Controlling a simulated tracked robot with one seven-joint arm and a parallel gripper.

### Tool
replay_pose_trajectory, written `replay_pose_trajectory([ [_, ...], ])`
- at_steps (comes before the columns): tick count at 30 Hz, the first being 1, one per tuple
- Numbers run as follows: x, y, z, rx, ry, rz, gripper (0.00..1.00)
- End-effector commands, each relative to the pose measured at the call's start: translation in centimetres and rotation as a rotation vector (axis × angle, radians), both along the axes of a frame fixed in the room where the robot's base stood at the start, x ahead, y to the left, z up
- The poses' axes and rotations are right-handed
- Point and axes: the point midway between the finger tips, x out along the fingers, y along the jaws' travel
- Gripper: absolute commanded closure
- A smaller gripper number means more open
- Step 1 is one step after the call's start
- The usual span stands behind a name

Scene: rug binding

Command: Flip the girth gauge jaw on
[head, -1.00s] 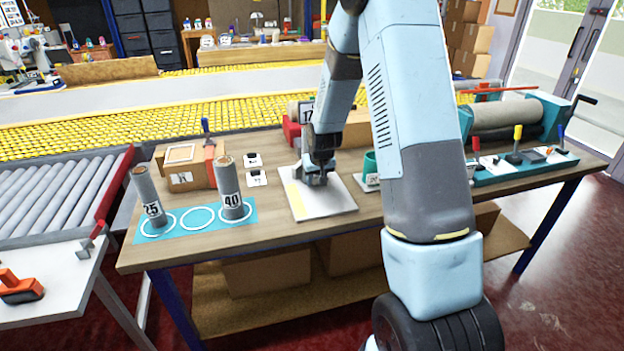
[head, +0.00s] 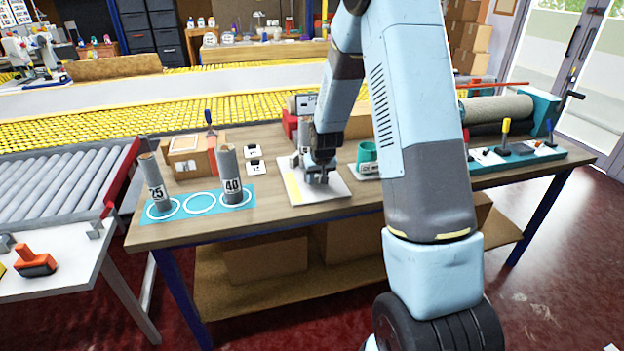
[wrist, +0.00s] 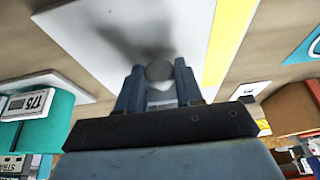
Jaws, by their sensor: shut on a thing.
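My gripper (head: 320,178) points down low over a white plate (head: 330,194) with a yellow strip, on the wooden table. In the wrist view its fingers (wrist: 158,88) are shut on a grey round-ended piece (wrist: 158,70), with the plate beneath; whether it touches the plate is unclear. A teal curved device (head: 367,155) stands just right of the plate. In the wrist view the teal device (wrist: 50,128) carries a "175 mm" label. I cannot tell for sure which part is the girth gauge jaw.
Two grey tubes, marked 25 (head: 155,188) and 40 (head: 231,175), stand on ringed spots of a blue mat (head: 201,214); the middle ring is empty. A cardboard box (head: 188,160) and two small white cards stand behind. A roller machine (head: 497,112) is at right.

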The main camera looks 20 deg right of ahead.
Motion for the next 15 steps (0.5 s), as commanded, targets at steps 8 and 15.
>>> replay_pose_trajectory([
  [8,-0.4,0.1,-0.2,-0.007,0.011,0.002,0.56],
  [15,-0.3,0.6,-0.2,-0.007,0.008,0.009,0.40],
])
